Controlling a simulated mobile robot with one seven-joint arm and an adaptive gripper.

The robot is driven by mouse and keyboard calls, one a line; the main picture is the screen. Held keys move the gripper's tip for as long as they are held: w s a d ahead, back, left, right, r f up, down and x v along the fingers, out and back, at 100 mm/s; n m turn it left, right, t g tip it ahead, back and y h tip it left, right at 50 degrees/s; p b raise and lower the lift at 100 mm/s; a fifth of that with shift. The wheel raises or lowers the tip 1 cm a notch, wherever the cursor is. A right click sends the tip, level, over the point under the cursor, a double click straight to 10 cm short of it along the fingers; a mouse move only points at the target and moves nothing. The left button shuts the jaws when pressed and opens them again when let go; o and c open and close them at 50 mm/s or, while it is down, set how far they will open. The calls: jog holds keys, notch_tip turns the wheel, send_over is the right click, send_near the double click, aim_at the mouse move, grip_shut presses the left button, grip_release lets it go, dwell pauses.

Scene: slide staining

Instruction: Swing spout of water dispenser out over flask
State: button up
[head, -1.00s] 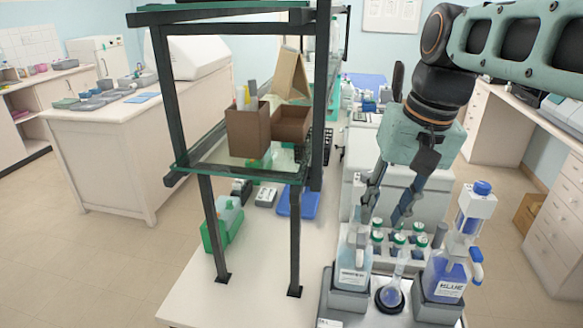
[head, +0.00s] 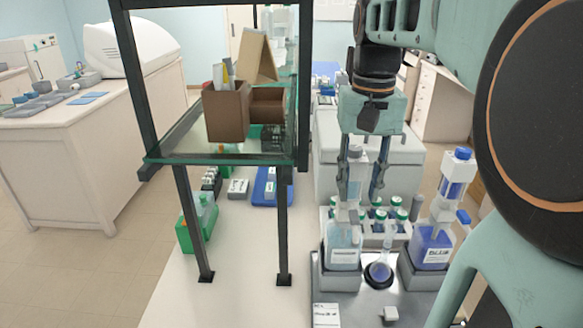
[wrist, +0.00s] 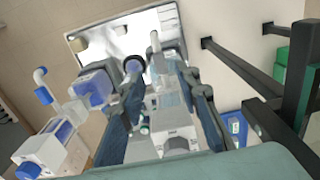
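The water dispenser (head: 343,250), a clear bottle with a pale label and tall white head, stands on a grey block. My gripper (head: 360,195) points down with its fingers apart, one on each side of the dispenser's head. In the wrist view the head (wrist: 172,128) shows between the fingers of my gripper (wrist: 162,90), with gaps beside it. A pale narrow part (wrist: 155,45) beyond the head looks like its spout; whether a finger touches it I cannot tell. The round flask (head: 379,271) with blue liquid stands in a dark ring, right of the water dispenser.
A blue-filled dispenser (head: 433,246) stands right of the flask; it also shows in the wrist view (wrist: 92,88). Green-capped bottles (head: 376,214) stand behind. A dark-framed glass shelf (head: 220,160) rises at left.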

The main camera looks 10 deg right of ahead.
aim_at(354, 215)
notch_tip(354, 215, down, 6)
jog(key=shift+f, duration=0.1)
jog(key=shift+c, duration=0.4)
grip_shut()
